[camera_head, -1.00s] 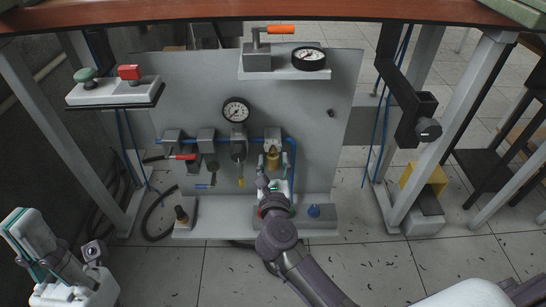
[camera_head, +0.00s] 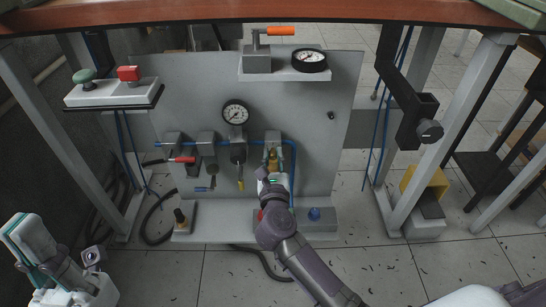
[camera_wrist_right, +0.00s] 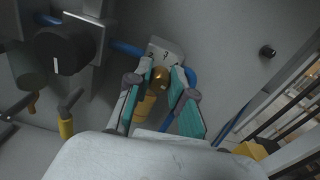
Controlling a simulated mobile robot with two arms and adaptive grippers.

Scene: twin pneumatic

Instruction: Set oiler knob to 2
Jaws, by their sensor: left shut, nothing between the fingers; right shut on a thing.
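The oiler (camera_head: 272,156) is the brass-coloured unit at the right end of the blue air line on the grey panel. In the right wrist view, its brass knob (camera_wrist_right: 160,75) sits between the teal finger pads, below a small pale marked plate (camera_wrist_right: 168,49). The knob's setting is not clearly readable. My right gripper (camera_head: 272,171) is at the oiler from below, and its fingers (camera_wrist_right: 164,82) are shut on the knob. My left gripper (camera_head: 20,226) is shut and empty at the lower left, well away from the panel.
Regulators with a pressure gauge (camera_head: 236,112) and a red-handled valve (camera_head: 182,159) are left of the oiler. A black knob (camera_wrist_right: 60,50) is close by in the wrist view. A blue button (camera_head: 314,212) sits on the lower ledge. Table legs flank the panel.

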